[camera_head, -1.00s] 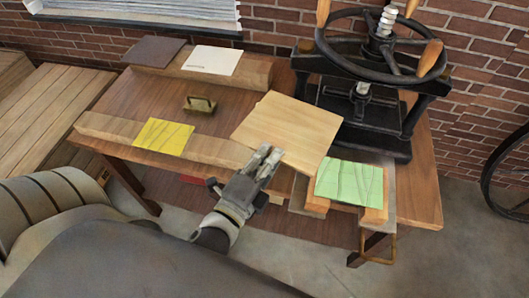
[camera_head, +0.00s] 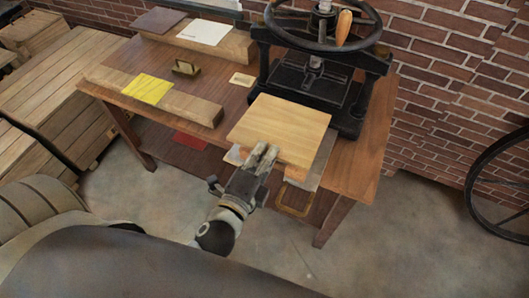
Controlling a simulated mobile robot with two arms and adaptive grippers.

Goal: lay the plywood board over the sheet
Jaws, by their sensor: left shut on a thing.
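The plywood board (camera_head: 281,124) is a pale, flat wooden square near the table's front, in front of the press. My left gripper (camera_head: 265,155) is shut on the board's near edge, its arm coming up from below. The board covers the place where the green sheet lay, and the sheet is hidden. I cannot tell whether the board touches the sheet or hovers above it. My right gripper does not show.
The black hand press (camera_head: 308,82) stands behind the board on the wooden table (camera_head: 352,165). A yellow sheet (camera_head: 147,89) lies on a wooden block at left. A brass-handled tool (camera_head: 186,67), a white sheet (camera_head: 205,32) and a brown sheet (camera_head: 158,20) are farther back.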

